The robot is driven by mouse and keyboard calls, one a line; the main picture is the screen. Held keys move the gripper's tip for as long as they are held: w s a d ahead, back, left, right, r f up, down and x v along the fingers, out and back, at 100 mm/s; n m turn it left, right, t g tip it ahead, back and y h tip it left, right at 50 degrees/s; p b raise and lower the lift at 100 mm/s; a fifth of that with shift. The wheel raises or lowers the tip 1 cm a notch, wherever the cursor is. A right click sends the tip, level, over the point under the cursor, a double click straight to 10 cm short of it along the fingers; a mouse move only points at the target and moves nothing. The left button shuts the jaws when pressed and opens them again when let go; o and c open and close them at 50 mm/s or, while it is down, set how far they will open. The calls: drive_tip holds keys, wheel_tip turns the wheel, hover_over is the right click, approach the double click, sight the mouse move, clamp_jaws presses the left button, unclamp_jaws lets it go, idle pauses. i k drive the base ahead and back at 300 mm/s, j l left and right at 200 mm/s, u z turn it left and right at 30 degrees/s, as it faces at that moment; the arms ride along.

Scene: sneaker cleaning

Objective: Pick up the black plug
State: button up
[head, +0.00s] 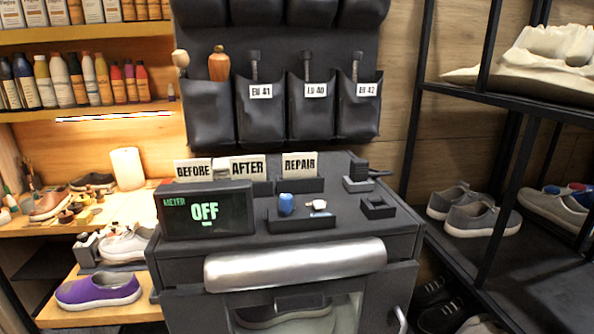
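A small dark block on a grey base (358,178), with a dark stub out to its right, stands at the back right of the black cabinet top. It may be the black plug, but I cannot tell for sure. In front of it is a low black square piece (378,208) with a recess in its top. It looks like a socket or holder. My gripper is not in view.
A black tray (302,222) holds a blue item (286,204) and a small white item (318,206). BEFORE, AFTER and REPAIR signs stand behind. A silver bar (295,264) crosses the front. Shelves flank the cabinet.

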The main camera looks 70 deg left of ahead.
sight(359, 168)
drive_tip(key=u, duration=1.95)
